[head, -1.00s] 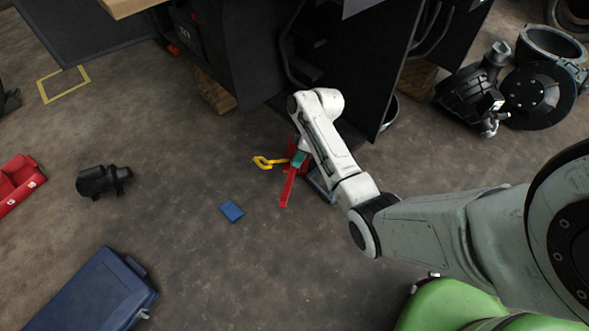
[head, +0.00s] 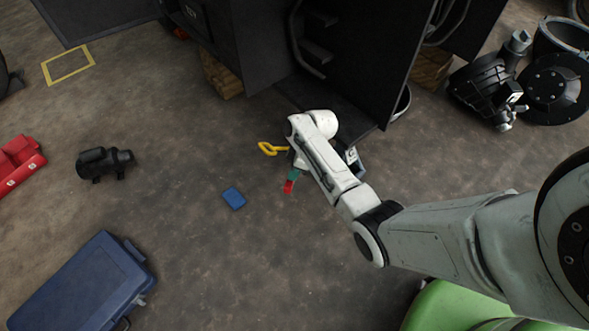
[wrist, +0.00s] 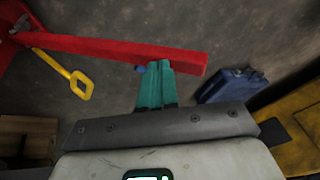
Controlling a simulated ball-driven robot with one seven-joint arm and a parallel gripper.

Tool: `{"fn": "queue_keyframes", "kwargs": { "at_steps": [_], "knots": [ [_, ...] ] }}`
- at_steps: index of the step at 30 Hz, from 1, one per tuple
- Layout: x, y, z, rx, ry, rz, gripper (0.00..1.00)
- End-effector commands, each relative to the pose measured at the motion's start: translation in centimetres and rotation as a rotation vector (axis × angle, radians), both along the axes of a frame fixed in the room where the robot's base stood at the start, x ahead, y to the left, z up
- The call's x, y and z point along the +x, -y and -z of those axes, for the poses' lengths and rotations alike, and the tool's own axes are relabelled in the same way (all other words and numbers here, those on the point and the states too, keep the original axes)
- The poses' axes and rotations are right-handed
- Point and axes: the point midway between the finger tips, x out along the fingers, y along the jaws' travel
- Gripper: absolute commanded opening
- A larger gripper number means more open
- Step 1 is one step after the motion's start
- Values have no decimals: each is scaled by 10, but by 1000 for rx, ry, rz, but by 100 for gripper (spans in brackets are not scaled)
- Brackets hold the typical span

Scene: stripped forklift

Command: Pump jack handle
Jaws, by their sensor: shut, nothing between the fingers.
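The red jack handle (wrist: 110,48) is a long bar crossing the upper part of the wrist view, its free end at the right. In the head view only a short red end (head: 288,187) shows; my arm and gripper hide the rest. My gripper (wrist: 155,68) has teal fingers, shut together with nothing between them. In the wrist view the fingertips overlap the bar's lower edge near its free end. I cannot tell whether they touch it. My gripper also shows in the head view (head: 293,174), right by the red end.
A yellow loop handle (head: 268,148) sits left of my gripper. The dark forklift body (head: 340,60) rises just behind my arm. A small blue box (head: 234,198), a black device (head: 104,162) and a blue case (head: 85,280) lie on the floor. Floor between them is clear.

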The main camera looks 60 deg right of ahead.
Motion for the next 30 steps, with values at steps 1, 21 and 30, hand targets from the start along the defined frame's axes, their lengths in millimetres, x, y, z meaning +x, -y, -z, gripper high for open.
{"fn": "queue_keyframes", "kwargs": {
  "at_steps": [1, 21, 30],
  "knots": [
    [0, 0, 0, 0, 0, 0, 0],
    [-21, -43, 65, -184, 79, -8, 0],
    [-30, -68, 138, -353, 157, -5, 0]
  ]
}}
